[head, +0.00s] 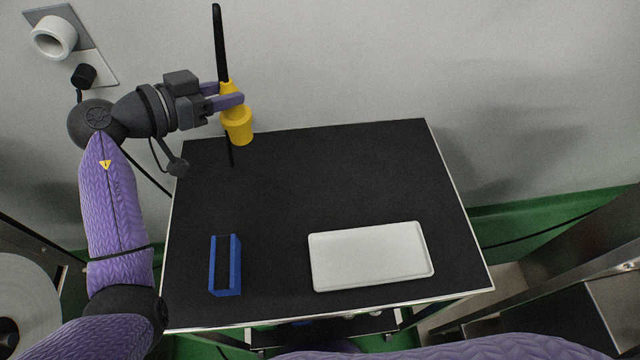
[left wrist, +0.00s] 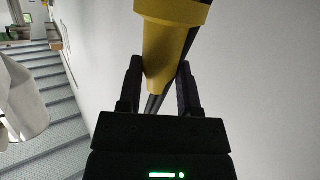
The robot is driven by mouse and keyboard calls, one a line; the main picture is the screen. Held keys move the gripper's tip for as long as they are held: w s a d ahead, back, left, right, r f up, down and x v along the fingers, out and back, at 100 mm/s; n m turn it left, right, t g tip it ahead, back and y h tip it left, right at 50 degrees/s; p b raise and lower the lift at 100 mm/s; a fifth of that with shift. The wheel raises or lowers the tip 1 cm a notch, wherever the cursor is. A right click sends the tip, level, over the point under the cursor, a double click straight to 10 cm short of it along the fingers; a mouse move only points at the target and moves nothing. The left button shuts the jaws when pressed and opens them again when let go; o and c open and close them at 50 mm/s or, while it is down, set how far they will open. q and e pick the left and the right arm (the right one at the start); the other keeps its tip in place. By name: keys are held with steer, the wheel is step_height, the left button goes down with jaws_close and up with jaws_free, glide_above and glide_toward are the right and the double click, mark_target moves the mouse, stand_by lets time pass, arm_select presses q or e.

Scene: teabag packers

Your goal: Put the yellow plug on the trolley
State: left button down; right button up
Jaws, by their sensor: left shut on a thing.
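The yellow plug (head: 238,126) has a black cable rising from its top and is held above the far left part of the black trolley top (head: 310,185). My left gripper (head: 238,100) is shut on the plug's narrow upper part. In the left wrist view, the plug (left wrist: 170,45) sits between the two dark fingers (left wrist: 160,85), with the cable running behind. The plug looks roughly upright, its wide end down. The exact gap between plug and trolley cannot be told. My right gripper is not in view.
A white tray (head: 318,282) lies at the front right of the trolley, and a blue holder (head: 238,265) at the front left. The middle and back of the top are clear. A wall socket (head: 52,36) is on the wall at the upper left.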

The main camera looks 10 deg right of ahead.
mark_target(235, 141)
arm_select(q)
steer(key=shift+d+f+t, duration=0.1)
steer(key=shift+d+t, duration=0.05)
steer(key=shift+t, duration=0.15)
steer(key=f+b, duration=0.1)
steer(key=f, duration=0.2)
steer(key=f+b, duration=0.2)
steer(key=f, duration=0.1)
steer(key=f+b, duration=0.2)
steer(key=f, duration=0.2)
steer(key=shift+s+a, duration=0.1)
steer(key=shift+a, duration=0.2)
steer(key=shift+f, duration=0.15)
steer(key=shift+c, duration=1.4)
jaws_free()
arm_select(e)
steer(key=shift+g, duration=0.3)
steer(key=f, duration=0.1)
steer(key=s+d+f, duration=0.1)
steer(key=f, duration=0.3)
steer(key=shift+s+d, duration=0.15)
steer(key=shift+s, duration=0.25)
arm_select(q)
steer(key=shift+r, duration=0.2)
